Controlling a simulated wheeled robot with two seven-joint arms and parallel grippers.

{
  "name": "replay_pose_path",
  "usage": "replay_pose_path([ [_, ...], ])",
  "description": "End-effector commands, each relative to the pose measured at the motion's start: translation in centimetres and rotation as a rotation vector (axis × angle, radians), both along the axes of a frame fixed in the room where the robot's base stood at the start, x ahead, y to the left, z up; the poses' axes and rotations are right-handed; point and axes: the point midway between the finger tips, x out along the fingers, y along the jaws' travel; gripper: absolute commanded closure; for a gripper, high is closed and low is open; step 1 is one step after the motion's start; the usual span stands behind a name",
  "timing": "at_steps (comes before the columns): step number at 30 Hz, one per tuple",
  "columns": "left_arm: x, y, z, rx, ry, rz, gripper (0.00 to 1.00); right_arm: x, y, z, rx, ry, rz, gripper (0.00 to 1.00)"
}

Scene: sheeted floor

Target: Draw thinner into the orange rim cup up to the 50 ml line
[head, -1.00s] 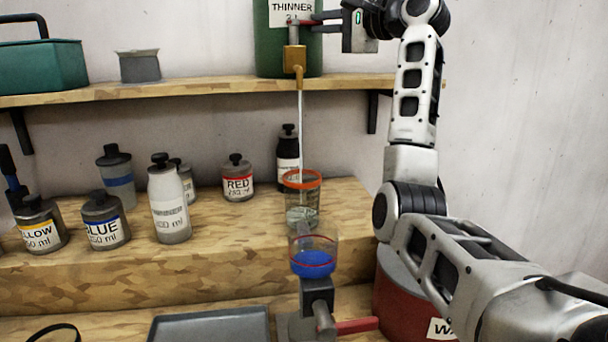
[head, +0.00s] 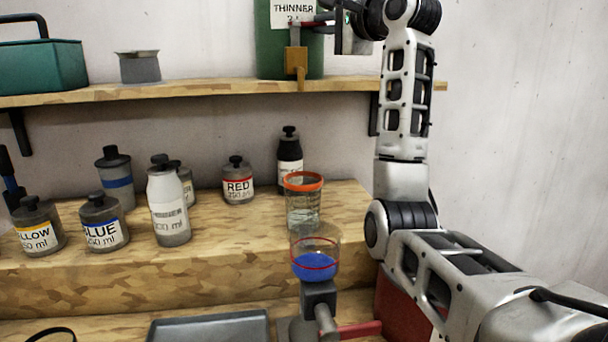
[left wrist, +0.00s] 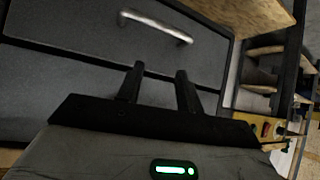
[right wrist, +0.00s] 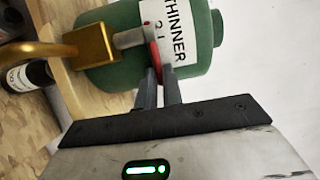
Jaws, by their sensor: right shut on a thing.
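The orange rim cup (head: 303,205) stands upright on the wooden step below the thinner can's brass spout (head: 296,62). It holds clear liquid; I cannot read its lines. The green thinner can (head: 274,50) stands on the shelf, and no stream shows below its spout. My right gripper (right wrist: 158,75) is shut on the tap's red lever (right wrist: 154,54) in the right wrist view; in the head view it is partly cut off at the top. My left gripper (left wrist: 157,75) shows only in the left wrist view, open and empty before a grey drawer front (left wrist: 90,50).
A clear cup with blue liquid (head: 315,262) sits in front of the orange rim cup. Several paint bottles, including red (head: 238,188) and blue (head: 103,232), stand to the left. A grey tray (head: 210,328) lies at the front.

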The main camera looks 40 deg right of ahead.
Motion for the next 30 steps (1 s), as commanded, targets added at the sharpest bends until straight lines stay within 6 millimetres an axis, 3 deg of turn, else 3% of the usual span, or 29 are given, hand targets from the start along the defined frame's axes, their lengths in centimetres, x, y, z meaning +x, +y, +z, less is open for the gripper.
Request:
replay_pose_path([
  [1,-0.14,-0.18,-2.58,-0.004,0.006,0.001,0.64,0.07,0.61,-0.22,-0.003,-0.007,0.004,1.00],
  [8,-0.13,-0.18,-2.60,-0.003,0.006,0.001,0.64,0.07,0.60,-0.28,-0.002,-0.005,0.002,1.00],
  [16,-0.14,-0.17,-2.38,-0.002,0.007,0.001,0.64,-0.36,1.10,-0.37,-0.002,-0.001,-0.117,1.00],
  [18,-0.14,-0.16,-2.41,-0.002,0.007,0.001,0.64,-0.37,1.04,-0.41,-0.002,0.000,-0.118,0.78],
  [20,-0.14,-0.16,-2.41,-0.002,0.007,0.001,0.64,-0.38,0.96,-0.42,-0.002,0.000,-0.119,0.66],
  [30,-0.04,-0.26,-2.06,-0.004,0.003,-0.001,0.64,-0.47,0.67,-0.47,-0.001,0.002,-0.125,0.66],
])
